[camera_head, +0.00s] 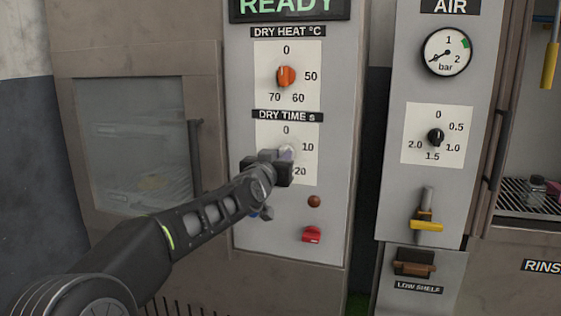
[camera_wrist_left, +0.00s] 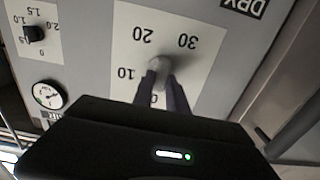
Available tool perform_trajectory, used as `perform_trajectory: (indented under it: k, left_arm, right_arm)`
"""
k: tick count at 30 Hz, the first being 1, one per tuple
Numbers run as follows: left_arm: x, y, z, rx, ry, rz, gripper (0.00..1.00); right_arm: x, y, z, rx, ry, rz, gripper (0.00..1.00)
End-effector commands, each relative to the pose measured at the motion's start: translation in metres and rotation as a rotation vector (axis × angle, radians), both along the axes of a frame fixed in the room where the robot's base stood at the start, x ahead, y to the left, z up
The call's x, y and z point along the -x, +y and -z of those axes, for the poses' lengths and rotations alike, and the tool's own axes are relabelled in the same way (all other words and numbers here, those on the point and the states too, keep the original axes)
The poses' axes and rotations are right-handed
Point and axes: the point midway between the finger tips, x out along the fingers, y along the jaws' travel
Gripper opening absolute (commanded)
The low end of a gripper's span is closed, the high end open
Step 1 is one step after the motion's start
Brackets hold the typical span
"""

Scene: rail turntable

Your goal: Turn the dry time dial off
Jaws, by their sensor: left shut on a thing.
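The dry time dial (camera_head: 287,151) is a pale knob on a white scale plate under the "DRY TIME s" label, mostly hidden behind my left gripper in the head view. My left gripper (camera_head: 284,160) is at the dial, its arm coming from the lower left. In the left wrist view the dial (camera_wrist_left: 160,66) sits between the two dark fingertips (camera_wrist_left: 161,78), which are shut on it. The scale reads 0, 10, 20 and 30. I cannot tell which mark the dial points to. My right gripper is not in view.
Above is the orange dry heat dial (camera_head: 286,76). Below are a brown button (camera_head: 314,201) and a red switch (camera_head: 312,234). A windowed door with a dark handle (camera_head: 195,157) is left. The air panel has a gauge (camera_head: 447,52), black dial (camera_head: 436,137) and yellow-handled valve (camera_head: 427,224).

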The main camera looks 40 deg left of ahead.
Motion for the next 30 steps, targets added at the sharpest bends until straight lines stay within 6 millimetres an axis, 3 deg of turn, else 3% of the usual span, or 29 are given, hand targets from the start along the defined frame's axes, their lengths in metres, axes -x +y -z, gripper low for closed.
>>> perform_trajectory:
  k: [14, 15, 21, 23, 30]
  left_arm:
    - [-0.0002, 0.0000, 0.0018, 0.026, -0.005, 0.001, 0.00]
    - [-0.0002, 0.0000, 0.0018, 0.026, -0.005, 0.001, 0.19]
    - [-0.0001, 0.0000, 0.0012, 0.024, -0.005, 0.001, 0.35]
    - [-0.0001, 0.0000, 0.0009, 0.023, -0.006, 0.000, 0.40]
    - [0.0003, 0.0000, 0.0003, 0.022, -0.007, 0.000, 0.40]
  right_arm:
    - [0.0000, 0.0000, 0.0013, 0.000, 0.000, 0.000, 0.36]
    - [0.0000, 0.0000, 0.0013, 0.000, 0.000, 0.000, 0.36]
    - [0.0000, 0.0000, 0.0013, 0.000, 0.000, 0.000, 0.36]
    - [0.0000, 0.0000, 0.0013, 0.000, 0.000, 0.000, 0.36]
    - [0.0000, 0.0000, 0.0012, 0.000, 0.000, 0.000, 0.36]
